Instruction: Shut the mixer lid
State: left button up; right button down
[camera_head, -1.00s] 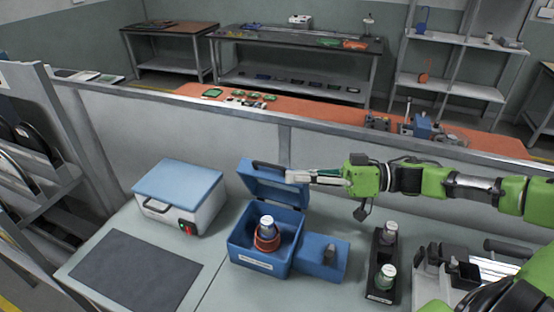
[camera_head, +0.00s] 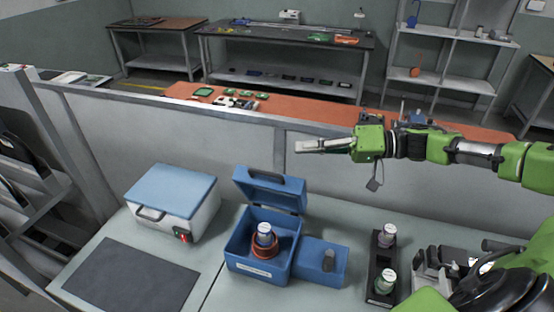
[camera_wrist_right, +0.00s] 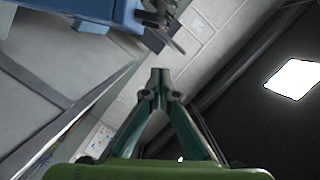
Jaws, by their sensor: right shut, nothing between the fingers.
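The blue mixer (camera_head: 247,270) stands on the bench with its lid (camera_head: 270,195) raised, standing up at the back of the box. A dark handle (camera_head: 266,176) runs along the lid's upper part. Inside the mixer, a white-capped jar (camera_head: 264,233) sits within an orange ring (camera_head: 262,246). My right gripper (camera_head: 299,146) is shut and empty, above and to the right of the lid, apart from it. In the right wrist view, its fingertips (camera_wrist_right: 160,76) meet, and a blue part, likely the lid (camera_wrist_right: 85,12), shows at the upper left. My left gripper is not in view.
A blue-topped white box (camera_head: 172,190) stands left of the mixer, behind a dark mat (camera_head: 133,275). A black rack (camera_head: 371,274) with two jars stands to the right. A grey partition (camera_head: 225,150) runs behind the bench.

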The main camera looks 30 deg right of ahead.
aim_at(271, 188)
jog(key=a+p, duration=0.1)
jog(key=a, duration=0.1)
jog(key=w+a+f+p, duration=0.1)
jog(key=a, duration=0.1)
jog(key=w+a+f+p, duration=0.1)
jog(key=a, duration=0.1)
jog(key=shift+w, duration=0.25)
jog(key=shift+s+a+f+p, duration=0.45)
jog(key=shift+s+f+p, duration=0.05)
jog(key=shift+f, duration=0.15)
